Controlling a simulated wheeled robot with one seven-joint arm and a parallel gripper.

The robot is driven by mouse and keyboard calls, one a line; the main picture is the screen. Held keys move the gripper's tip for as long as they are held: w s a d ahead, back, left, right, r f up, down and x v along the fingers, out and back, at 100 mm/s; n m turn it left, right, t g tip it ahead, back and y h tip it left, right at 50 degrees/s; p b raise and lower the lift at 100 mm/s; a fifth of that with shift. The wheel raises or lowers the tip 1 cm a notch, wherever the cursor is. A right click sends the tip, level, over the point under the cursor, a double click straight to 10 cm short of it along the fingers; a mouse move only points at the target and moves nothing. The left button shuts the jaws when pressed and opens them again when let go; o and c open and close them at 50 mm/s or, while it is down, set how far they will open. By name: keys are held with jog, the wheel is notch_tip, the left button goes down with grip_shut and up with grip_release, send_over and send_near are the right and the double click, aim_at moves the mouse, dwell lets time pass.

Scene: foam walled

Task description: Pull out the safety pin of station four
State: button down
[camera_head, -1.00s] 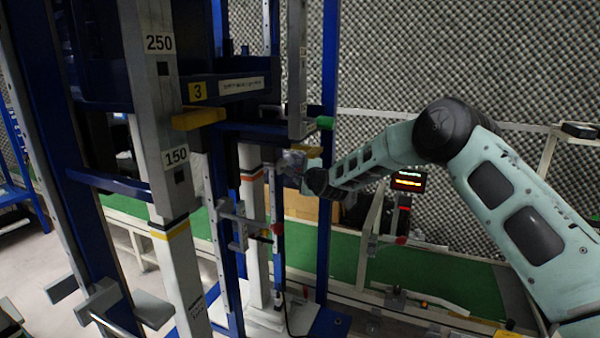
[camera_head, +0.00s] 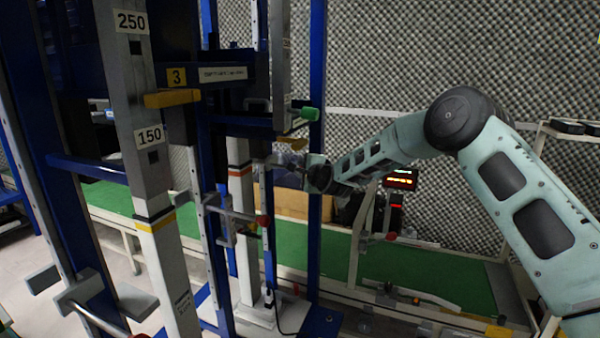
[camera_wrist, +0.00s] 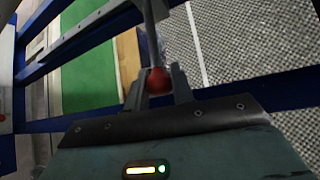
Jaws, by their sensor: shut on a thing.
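In the wrist view, my gripper (camera_wrist: 158,84) is shut on a red ball knob (camera_wrist: 157,80). A grey rod (camera_wrist: 151,30) runs from the knob toward the top edge. In the head view, my gripper (camera_head: 300,166) is beside the blue upright at centre. The knob in its jaws cannot be made out there. I cannot tell from the frames whether this knob belongs to the safety pin. No label with a four is readable; a yellow label with a 3 (camera_head: 177,77) is on the dark beam at left.
Blue uprights (camera_head: 316,70) and a white post marked 150 (camera_head: 150,160) stand close by. A green conveyor belt (camera_head: 425,270) runs behind.

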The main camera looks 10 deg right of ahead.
jog(key=c, duration=1.2)
grip_release()
jog(key=b+v, duration=0.3)
jog(key=v, duration=1.4)
jog(key=shift+s, duration=0.25)
